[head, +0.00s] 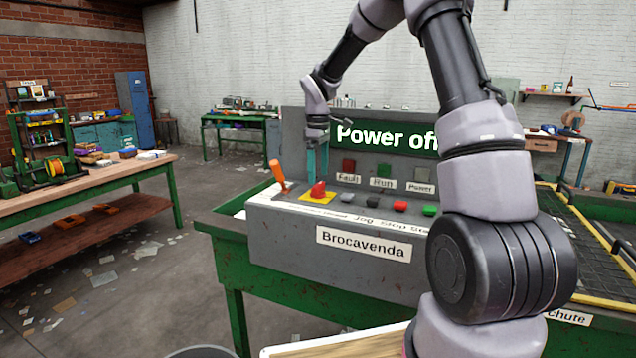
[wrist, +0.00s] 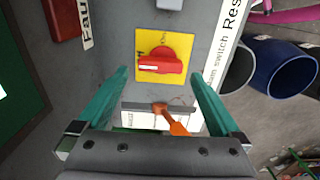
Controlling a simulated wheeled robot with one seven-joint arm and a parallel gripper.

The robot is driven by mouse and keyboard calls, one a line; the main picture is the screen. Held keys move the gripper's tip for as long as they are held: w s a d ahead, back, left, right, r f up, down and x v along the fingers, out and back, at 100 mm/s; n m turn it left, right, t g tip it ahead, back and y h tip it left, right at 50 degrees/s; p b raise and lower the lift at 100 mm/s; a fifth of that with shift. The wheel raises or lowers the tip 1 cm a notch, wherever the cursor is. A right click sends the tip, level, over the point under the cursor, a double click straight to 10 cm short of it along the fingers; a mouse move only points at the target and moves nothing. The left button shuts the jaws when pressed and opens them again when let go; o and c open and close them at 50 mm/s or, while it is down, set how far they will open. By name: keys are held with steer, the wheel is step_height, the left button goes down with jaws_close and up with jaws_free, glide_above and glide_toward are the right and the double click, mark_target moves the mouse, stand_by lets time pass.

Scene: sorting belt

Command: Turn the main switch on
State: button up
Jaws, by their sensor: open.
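The red rotary knob (head: 318,189) on a yellow plate sits on the sloped grey console, beside a label strip that partly reads "switch". In the wrist view the red knob (wrist: 160,62) lies just beyond my fingertips, its bar crosswise with a white mark at its left end. My gripper (head: 318,172) points down over the console, close to the knob. Its teal fingers (wrist: 160,76) are open with nothing gripped. The display (head: 385,137) reads "Power off", its right end hidden by my arm.
An orange lever (head: 278,174) stands left of the knob; in the wrist view the lever (wrist: 172,120) shows between my fingers, nearer the palm. Several push buttons (head: 401,206) line the console to the right. Fault, Run and Power lamps (head: 383,171) sit behind. A workbench (head: 90,185) stands left.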

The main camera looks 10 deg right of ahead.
mark_target(318, 184)
steer(key=shift+f, duration=1.9)
steer(key=c, duration=1.2)
steer(key=shift+o, duration=0.2)
